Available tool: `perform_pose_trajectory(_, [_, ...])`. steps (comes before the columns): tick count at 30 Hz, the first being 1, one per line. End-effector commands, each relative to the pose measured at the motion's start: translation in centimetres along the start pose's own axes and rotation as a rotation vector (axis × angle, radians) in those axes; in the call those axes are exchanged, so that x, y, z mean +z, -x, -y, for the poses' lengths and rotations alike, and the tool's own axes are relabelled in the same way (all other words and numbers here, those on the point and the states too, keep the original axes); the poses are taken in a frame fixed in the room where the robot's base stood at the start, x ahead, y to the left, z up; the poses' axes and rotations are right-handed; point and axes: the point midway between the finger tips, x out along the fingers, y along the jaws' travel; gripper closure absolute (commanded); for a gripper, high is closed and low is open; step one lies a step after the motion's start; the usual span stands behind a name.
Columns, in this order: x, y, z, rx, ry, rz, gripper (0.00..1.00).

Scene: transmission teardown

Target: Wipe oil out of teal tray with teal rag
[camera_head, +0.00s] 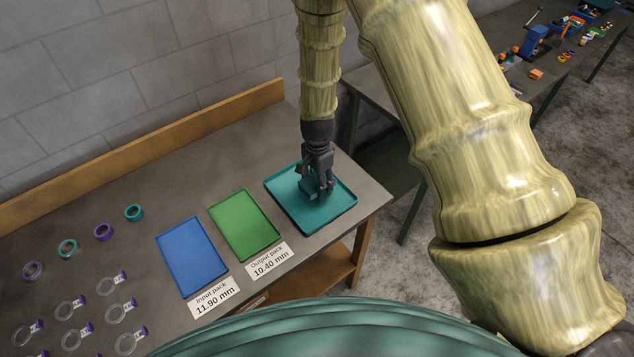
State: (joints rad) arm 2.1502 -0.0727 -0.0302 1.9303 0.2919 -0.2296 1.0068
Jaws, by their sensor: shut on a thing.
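The teal tray (287,213) lies on the workbench near its right end. My gripper (318,192) points down into the tray, near its middle, with its fingers low over the tray floor. It is shut on a small teal piece, the teal rag (308,188), which shows only in part between and beside the dark fingers. I cannot tell whether the rag touches the tray floor. A slightly darker patch shows on the floor around the fingers; I cannot tell whether it is oil or shadow.
A green tray (244,226) and a blue tray (192,258) lie left of the teal tray, with labels (270,260) in front. Several rings (134,212) and tagged clear rings (120,312) lie further left. A wooden backboard (150,152) runs along the wall.

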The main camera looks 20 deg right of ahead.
Motion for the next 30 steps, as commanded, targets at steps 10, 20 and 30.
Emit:
perform_pose_trajectory(10, [-0.3, 3.5, -0.2, -0.001, -0.004, -0.001, 0.68])
perform_pose_trajectory(20, [-0.4, 4.2, -0.2, 0.000, -0.006, 0.000, 0.68])
perform_pose_trajectory(30, [-0.4, 4.2, -0.2, 0.000, -0.006, 0.000, 0.68])
